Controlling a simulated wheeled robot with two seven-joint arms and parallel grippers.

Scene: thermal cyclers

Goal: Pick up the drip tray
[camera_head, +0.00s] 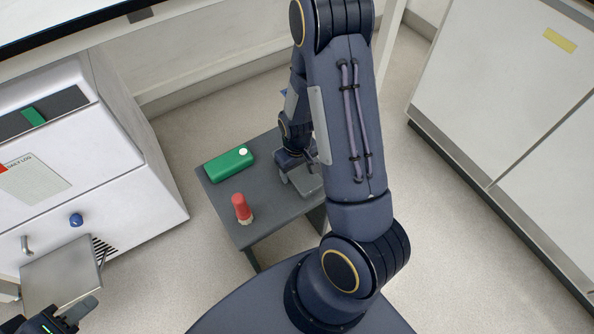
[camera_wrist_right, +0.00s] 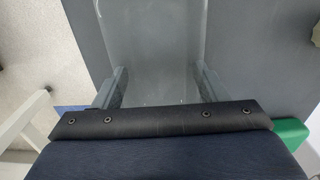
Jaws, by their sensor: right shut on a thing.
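A shallow grey tray (camera_head: 308,182), which I take as the drip tray, is at the small dark grey table's right side. My right gripper (camera_head: 294,176) reaches down to it and is shut on it. In the right wrist view the pale, glossy tray (camera_wrist_right: 155,40) lies between the two fingers of the gripper (camera_wrist_right: 160,80). I cannot tell whether the tray touches the tabletop. My left gripper (camera_head: 82,310) is at the bottom left corner, partly cut off, beside a flat metal plate (camera_head: 60,278); its jaw opening is unclear.
The small table (camera_head: 262,214) also bears a green box (camera_head: 229,164) and a red-topped object (camera_head: 241,208). A white machine (camera_head: 95,150) with a blue knob (camera_head: 76,220) stands at left. White cabinets (camera_head: 500,90) stand at right. Bare floor (camera_head: 440,230) lies between.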

